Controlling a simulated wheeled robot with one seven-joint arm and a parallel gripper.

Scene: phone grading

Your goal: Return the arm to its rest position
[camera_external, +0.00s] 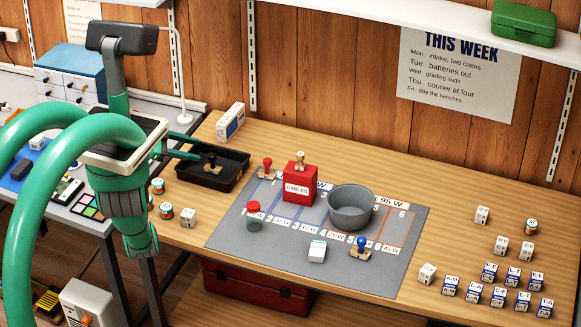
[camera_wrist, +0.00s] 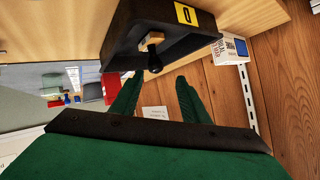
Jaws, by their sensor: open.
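My green arm rises at the left in the external view, its upper links bent over the table's left end. In the wrist view my gripper (camera_wrist: 158,78) is open, and nothing is seen between the fingers. A dark-handled stamp (camera_external: 211,161) sits in the tray; it also shows in the wrist view (camera_wrist: 152,52), beyond the fingertips. I cannot tell whether the fingers touch the tray.
A grey mat (camera_external: 230,241) holds a red CABLES box (camera_external: 299,190), a grey bowl (camera_external: 350,210) and several stamps. A white box (camera_external: 231,122) stands behind the tray. Several cubes lie at the right. A shelf (camera_external: 400,22) runs along the wall.

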